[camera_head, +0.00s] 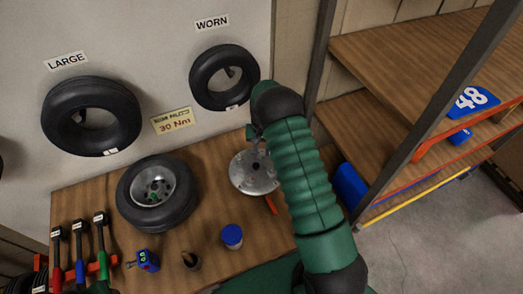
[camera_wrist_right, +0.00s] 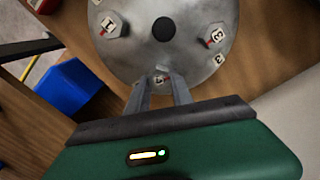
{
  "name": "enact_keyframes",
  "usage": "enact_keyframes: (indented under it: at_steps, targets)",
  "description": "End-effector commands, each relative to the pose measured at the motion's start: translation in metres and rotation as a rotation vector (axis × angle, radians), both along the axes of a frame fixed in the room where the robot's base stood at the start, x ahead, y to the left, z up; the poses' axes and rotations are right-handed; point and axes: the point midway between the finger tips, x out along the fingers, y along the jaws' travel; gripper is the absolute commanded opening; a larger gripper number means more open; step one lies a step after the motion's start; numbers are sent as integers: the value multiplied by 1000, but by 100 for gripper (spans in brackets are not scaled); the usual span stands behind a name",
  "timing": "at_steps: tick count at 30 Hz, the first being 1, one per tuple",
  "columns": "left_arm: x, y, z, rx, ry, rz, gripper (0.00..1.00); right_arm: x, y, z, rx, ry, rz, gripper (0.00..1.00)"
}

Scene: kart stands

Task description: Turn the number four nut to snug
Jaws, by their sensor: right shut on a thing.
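The round metal hub (camera_head: 248,177) stands on the wooden bench, partly covered by my right arm; it also fills the top of the wrist view (camera_wrist_right: 180,55). Nuts around its dark centre hole carry number tags: the number one nut (camera_wrist_right: 112,24) at upper left and the number three nut (camera_wrist_right: 214,36) at right. My right gripper (camera_wrist_right: 160,88) is shut on a nut (camera_wrist_right: 160,77) at the hub's near edge. The fingers sit on both sides of it, and its number is too small to read surely.
The bench (camera_head: 215,165) also holds a wheel (camera_head: 157,193), a blue-lidded pot (camera_head: 232,236), a small blue device (camera_head: 148,260) and several coloured-handled tools (camera_head: 79,250). Tyres hang on the wall above a "30 Nm" sign (camera_head: 173,121). Shelves (camera_head: 400,70) stand at right.

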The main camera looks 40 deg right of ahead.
Motion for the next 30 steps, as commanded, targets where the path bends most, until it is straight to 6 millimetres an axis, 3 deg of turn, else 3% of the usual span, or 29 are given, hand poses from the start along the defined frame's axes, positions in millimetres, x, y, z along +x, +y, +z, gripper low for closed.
enact_keyframes:
  at_steps: [12, 30]
  targets:
    - [0, 0, -17, 0, 0, 0, 36, 0, 3, -1, 1, 4, -381, 0]
    - [0, 0, -26, 0, 0, 0, 36, 2, 5, 1, 1, 3, -949, 0]
